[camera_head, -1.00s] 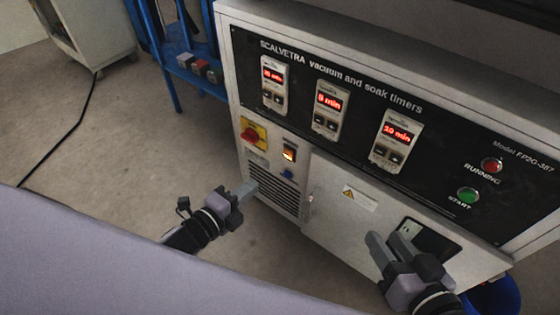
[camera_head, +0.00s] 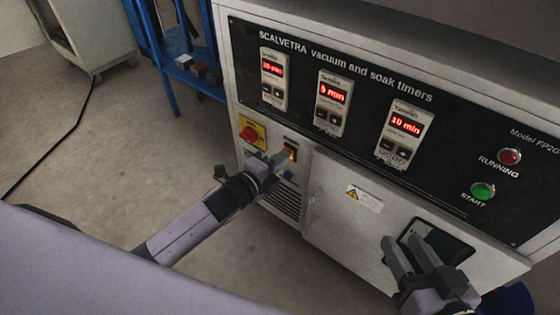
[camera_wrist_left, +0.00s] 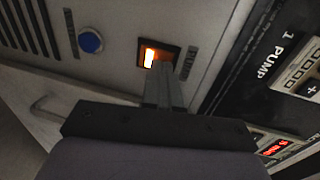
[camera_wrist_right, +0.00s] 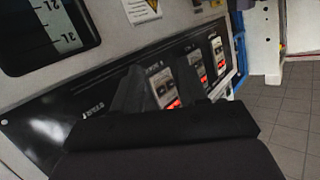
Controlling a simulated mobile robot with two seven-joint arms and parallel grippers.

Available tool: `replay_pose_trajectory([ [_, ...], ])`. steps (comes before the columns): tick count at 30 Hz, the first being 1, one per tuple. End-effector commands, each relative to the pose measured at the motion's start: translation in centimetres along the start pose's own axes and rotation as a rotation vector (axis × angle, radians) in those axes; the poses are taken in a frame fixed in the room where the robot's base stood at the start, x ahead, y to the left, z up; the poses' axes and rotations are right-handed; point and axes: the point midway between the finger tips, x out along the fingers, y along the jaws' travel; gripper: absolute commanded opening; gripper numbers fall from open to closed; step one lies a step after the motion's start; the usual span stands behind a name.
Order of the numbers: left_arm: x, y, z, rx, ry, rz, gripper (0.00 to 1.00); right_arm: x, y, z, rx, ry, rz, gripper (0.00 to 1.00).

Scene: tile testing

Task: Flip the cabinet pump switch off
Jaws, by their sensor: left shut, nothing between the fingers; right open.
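The pump switch (camera_head: 291,152) is a small rocker lit orange in a dark frame on the cabinet's lower left front. It also shows in the left wrist view (camera_wrist_left: 150,58), where its lit part is uncovered and my fingertips overlap its other side. My left gripper (camera_head: 282,158) is shut and empty, its tips at the switch; I cannot tell whether they touch it. My right gripper (camera_head: 400,246) is open and empty in front of the cabinet's lower right, near a dark window (camera_head: 437,240).
A red knob on a yellow plate (camera_head: 250,133) is left of the switch. A blue button (camera_wrist_left: 90,41) and a vent (camera_head: 281,200) are close by. Timers (camera_head: 333,103), a red RUNNING lamp (camera_head: 509,157) and a green START button (camera_head: 483,191) sit on the black panel. A blue rack (camera_head: 195,70) stands left.

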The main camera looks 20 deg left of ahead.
Motion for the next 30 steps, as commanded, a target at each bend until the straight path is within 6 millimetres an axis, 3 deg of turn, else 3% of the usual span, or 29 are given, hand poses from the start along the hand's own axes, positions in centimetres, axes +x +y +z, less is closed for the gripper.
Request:
replay_pose_trajectory([
  [14, 0.2, -0.6, 0.0, 0.0, 0.0, 0.017, 0.0, -0.1, -0.3, -0.6, 0.018, -0.012, -0.009, 0.43],
  [17, 0.4, -1.0, 0.0, 0.001, 0.002, 0.047, 0.0, 0.7, -0.8, -0.8, 0.078, -0.046, -0.027, 0.43],
  [30, 0.4, -0.5, 0.1, -0.001, 0.001, 0.053, 0.0, 0.9, -1.1, -0.3, 0.103, -0.058, -0.044, 0.43],
])
